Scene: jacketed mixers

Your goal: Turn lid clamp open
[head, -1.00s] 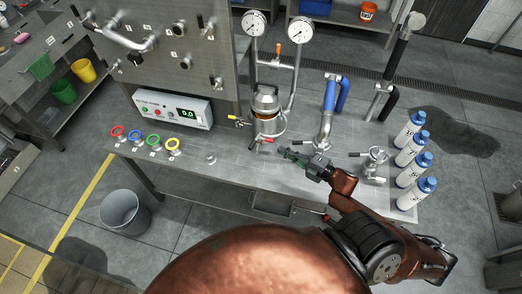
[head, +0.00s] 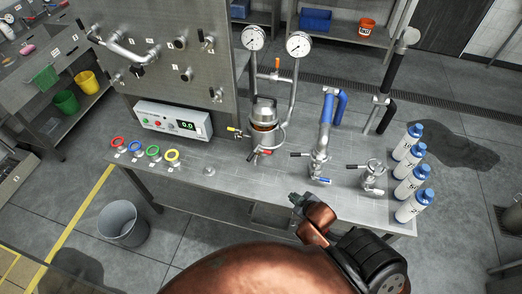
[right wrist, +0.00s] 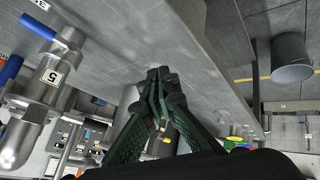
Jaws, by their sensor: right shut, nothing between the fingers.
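The jacketed mixer vessel (head: 264,115) stands at the back middle of the bench, with a steel lid and a copper-coloured band. The lid clamp is too small to make out for certain in the head view. A red-handled valve (head: 264,152) sits at the foot of the vessel, and a yellow-handled one (head: 235,131) at its left. My right gripper (head: 294,198) is over the bench's front edge, in front of and apart from the vessel. Its green fingers are closed together and empty in the right wrist view (right wrist: 158,74). My left gripper is not in view.
A blue-handled pipe fitting (head: 320,165) and a small clamped fitting (head: 372,175) stand right of the vessel. Several blue-capped bottles (head: 408,176) line the right end. A control box (head: 172,121) and coloured rings stand left. The bench front between them is clear.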

